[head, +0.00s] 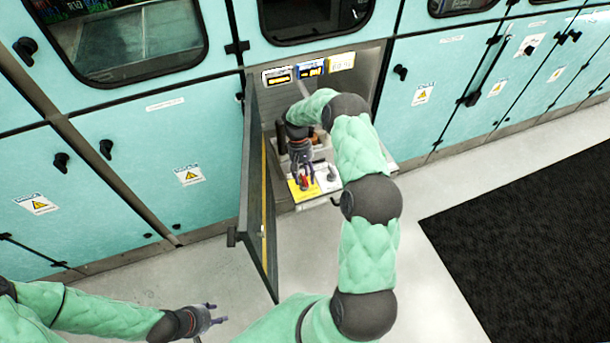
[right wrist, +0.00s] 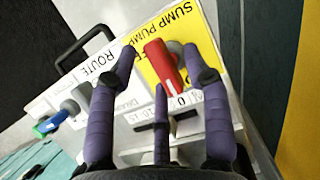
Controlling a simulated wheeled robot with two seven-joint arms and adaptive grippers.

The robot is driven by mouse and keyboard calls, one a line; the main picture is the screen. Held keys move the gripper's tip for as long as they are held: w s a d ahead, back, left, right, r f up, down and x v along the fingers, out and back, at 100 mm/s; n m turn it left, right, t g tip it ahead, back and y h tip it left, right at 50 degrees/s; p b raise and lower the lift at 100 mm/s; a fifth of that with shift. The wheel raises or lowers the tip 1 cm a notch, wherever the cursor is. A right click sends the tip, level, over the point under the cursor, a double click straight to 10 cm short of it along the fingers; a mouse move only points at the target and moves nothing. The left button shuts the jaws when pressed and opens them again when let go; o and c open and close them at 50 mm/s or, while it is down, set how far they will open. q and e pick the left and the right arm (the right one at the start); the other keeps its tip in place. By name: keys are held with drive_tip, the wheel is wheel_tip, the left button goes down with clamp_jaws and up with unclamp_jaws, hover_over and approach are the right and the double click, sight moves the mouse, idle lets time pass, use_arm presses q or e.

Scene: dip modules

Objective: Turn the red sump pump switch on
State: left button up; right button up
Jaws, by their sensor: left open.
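The red sump pump switch (right wrist: 162,66) is a red handle on a yellow plate lettered "SUMP PUMP" (right wrist: 172,28); its white-marked end points towards the "0" label. In the head view the red switch (head: 304,183) is small and partly covered. My right gripper (right wrist: 158,62) is over it, with purple fingers spread on either side and a third finger below; it looks open and not closed on the handle. In the head view my right gripper (head: 302,168) reaches down into the open cabinet. My left gripper (head: 213,314) is open and empty, low at the left, far from the panel.
A dark cabinet door (head: 258,190) stands open left of the panel. A green-and-blue switch (right wrist: 52,122) sits beside the "ROUTE" label, and a black handle (right wrist: 80,45) is at the panel edge.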

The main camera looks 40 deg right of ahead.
drive_tip(key=v, duration=1.2)
idle(0.5)
